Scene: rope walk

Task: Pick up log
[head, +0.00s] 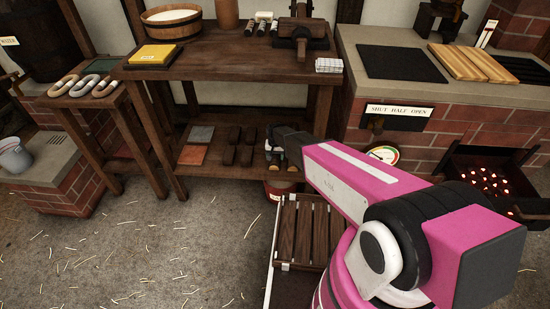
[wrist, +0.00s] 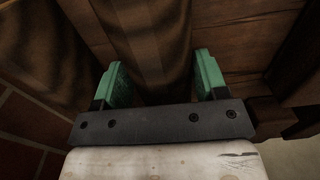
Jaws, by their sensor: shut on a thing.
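Several dark brown logs (head: 230,150) lie on the lower shelf (head: 225,172) of the wooden workbench in the head view. My gripper (head: 276,163) is at the right end of that shelf, beside the logs. In the wrist view my gripper (wrist: 158,65) has its two green fingers on either side of a brown log (wrist: 150,40) and is shut on it. The far end of this log runs out of the wrist view. In the head view my arm and gripper hide the held log, so I cannot tell whether it still touches the shelf.
Grey and reddish tiles (head: 196,145) lie left of the logs. A slatted wooden rack (head: 303,232) is in front of the shelf, beside my arm. A brick stove (head: 420,135) with glowing coals (head: 490,180) stands at right. The straw-strewn floor (head: 150,250) at left is clear.

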